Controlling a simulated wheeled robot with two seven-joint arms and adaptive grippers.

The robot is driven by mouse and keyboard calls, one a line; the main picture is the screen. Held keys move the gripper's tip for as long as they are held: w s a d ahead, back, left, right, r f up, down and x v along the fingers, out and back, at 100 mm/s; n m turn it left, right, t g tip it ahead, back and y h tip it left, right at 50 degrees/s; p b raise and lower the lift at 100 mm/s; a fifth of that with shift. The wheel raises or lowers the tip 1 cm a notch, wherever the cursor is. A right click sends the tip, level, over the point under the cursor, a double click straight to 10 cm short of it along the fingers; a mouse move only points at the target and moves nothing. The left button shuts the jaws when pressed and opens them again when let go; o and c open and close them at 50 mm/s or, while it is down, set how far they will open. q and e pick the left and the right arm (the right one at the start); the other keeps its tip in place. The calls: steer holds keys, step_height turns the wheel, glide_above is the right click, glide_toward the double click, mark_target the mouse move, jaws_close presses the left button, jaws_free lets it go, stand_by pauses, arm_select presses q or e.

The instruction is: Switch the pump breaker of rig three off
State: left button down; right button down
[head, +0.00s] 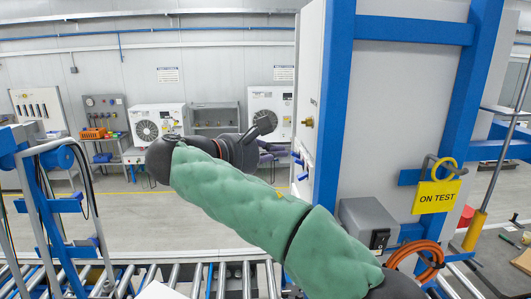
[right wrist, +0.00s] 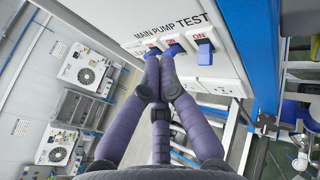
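The breaker panel (right wrist: 205,68) is a white face lettered "MAIN PUMP TEST", shown in the right wrist view. It has a row of blue switches: left (right wrist: 152,52), middle (right wrist: 173,49) and right (right wrist: 205,51). Red "ON" shows above the right one. In the head view the panel is edge-on, with blue levers (head: 298,158) jutting left. My right gripper (right wrist: 159,60) has purple fingers drawn together, nothing visible between them. Its tips are just below the left and middle switches; contact is unclear. In the head view it is partly hidden behind my wrist (head: 270,147). My left gripper is out of view.
A blue-framed cabinet (head: 340,90) stands right, with a yellow "ON TEST" tag (head: 436,197), a grey box (head: 368,220) and an orange hose (head: 425,262). White sockets (right wrist: 210,87) sit below the switches. Rollers (head: 235,280) run across the front. Fan units (head: 158,124) stand far back.

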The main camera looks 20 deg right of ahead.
mark_target(296, 159)
steer(key=shift+x, duration=2.65)
steer(key=shift+f, duration=0.2)
steer(key=shift+f+b, duration=0.45)
steer(key=shift+f, duration=0.35)
steer(key=w+a+r, duration=0.1)
steer(key=w+a, duration=0.1)
steer(key=a, duration=0.6)
steer(key=shift+r+p, duration=0.15)
steer(key=shift+p, duration=0.3)
steer(key=shift+d, duration=0.1)
